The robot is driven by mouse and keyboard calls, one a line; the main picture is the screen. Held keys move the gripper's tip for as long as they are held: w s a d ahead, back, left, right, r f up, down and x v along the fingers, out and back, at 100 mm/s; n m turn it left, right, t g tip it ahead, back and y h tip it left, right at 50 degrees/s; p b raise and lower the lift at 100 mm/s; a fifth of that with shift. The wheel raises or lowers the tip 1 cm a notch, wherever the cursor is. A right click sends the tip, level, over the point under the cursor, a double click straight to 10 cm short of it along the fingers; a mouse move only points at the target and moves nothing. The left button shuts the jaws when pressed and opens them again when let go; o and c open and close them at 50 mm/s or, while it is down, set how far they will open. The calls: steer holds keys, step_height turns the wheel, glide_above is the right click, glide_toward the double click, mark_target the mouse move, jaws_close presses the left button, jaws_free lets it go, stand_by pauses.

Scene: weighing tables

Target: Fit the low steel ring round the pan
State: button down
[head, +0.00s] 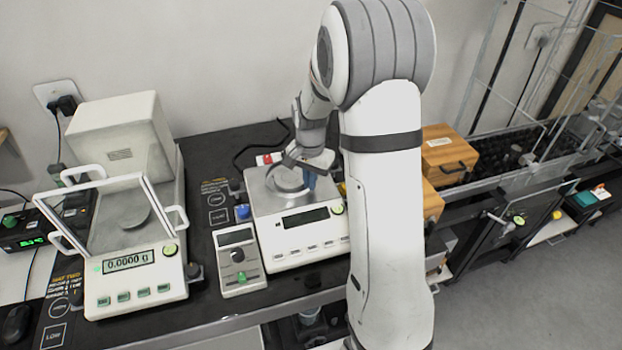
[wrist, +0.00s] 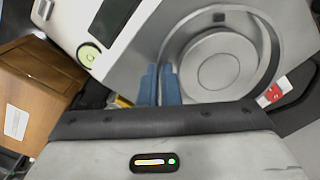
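The low steel ring (wrist: 268,42) shows in the wrist view as a thin, wide band around the round steel pan (wrist: 218,70), with a gap between them. In the head view the pan (head: 289,180) is on the right-hand balance (head: 300,221), partly covered by my wrist. My gripper (wrist: 159,70) has its two blue fingers close together on the ring's left side, with the ring's wall seeming to run between them. The fingers also show in the head view (head: 309,180). I cannot tell whether the ring rests on the balance top or is slightly above it.
A second balance (head: 135,270) with an open glass-framed shield stands left and reads 0.0000 g. A red-and-white item (wrist: 270,95) is close beside the ring. Wooden boxes (head: 448,153) stand right.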

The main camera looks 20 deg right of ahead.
steer(key=shift+f+b, duration=0.3)
steer(key=shift+f, duration=0.2)
steer(key=c, duration=1.6)
jaws_free()
steer(key=shift+o, duration=0.2)
step_height(320, 180, up, 8)
steer(key=shift+s+f, duration=0.1)
steer(key=s+a+r+n+t, duration=0.1)
steer(key=s+a+r+n, duration=0.1)
steer(key=s, duration=1)
steer(key=s+a+r+n+t, duration=0.1)
steer(key=s+a+r+n, duration=0.1)
steer(key=s+r+n, duration=0.2)
steer(key=s+n, duration=0.3)
steer(key=s, duration=0.4)
steer(key=shift+s+a+r+t, duration=0.15)
steer(key=shift+s+r+t, duration=0.25)
